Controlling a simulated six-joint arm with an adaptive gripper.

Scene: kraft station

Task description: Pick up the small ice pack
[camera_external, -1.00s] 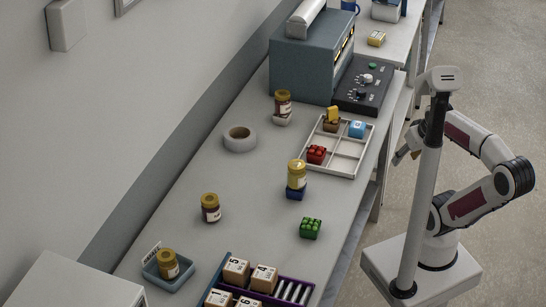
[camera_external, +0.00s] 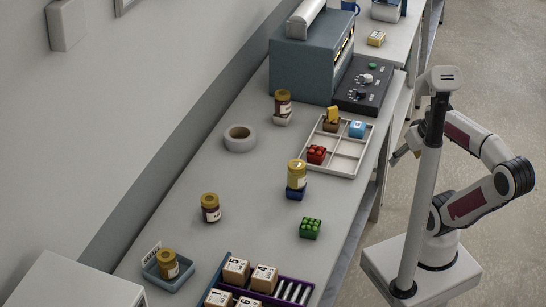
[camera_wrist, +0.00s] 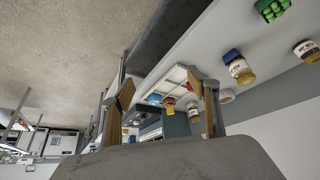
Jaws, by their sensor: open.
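A small light-blue block (camera_external: 357,129), which looks like the ice pack, sits in the back right compartment of the white divided tray (camera_external: 344,171). It also shows in the wrist view (camera_wrist: 153,99), beyond my fingers and partly covered. My gripper (camera_external: 396,158) is to the right of the tray, past the bench edge and apart from the block; my arm and a post partly hide it. In the wrist view my gripper (camera_wrist: 160,102) shows two fingers with tan pads, spread wide with nothing held.
The tray also holds a red block (camera_external: 316,154) and a brown block with a yellow piece (camera_external: 331,119). A jar on a blue block (camera_external: 297,176) stands near the tray's front left corner. A control panel (camera_external: 362,88) is behind it. A green block (camera_external: 310,228) is nearer.

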